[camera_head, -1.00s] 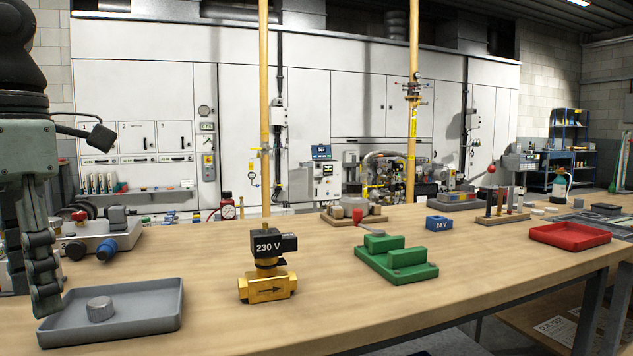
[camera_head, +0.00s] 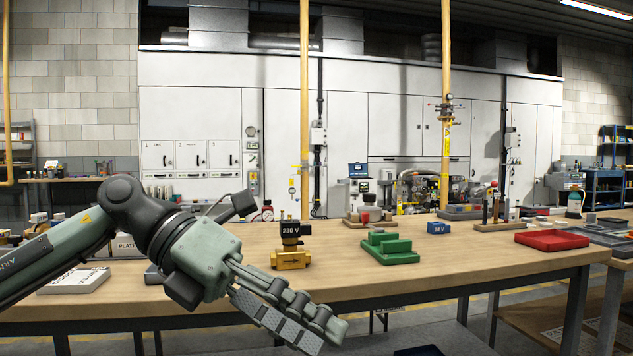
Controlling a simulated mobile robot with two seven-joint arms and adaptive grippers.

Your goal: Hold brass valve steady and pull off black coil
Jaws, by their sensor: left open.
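The brass valve (camera_head: 291,260) stands upright on the wooden bench, with an arrow on its body. The black coil (camera_head: 296,229), marked 230 V, sits on top of the valve. My left gripper (camera_head: 325,330) is in front of the bench's front edge, lower and to the right of the valve in the picture. It is open and empty, pointing down to the right, and touches neither valve nor coil. My right gripper is not in view.
A green fixture (camera_head: 388,248) stands just right of the valve, with a blue 24 V coil (camera_head: 439,228) behind it. A red tray (camera_head: 552,240) lies further right. A white block (camera_head: 75,281) lies at the left. Bare bench top (camera_head: 470,262) shows between.

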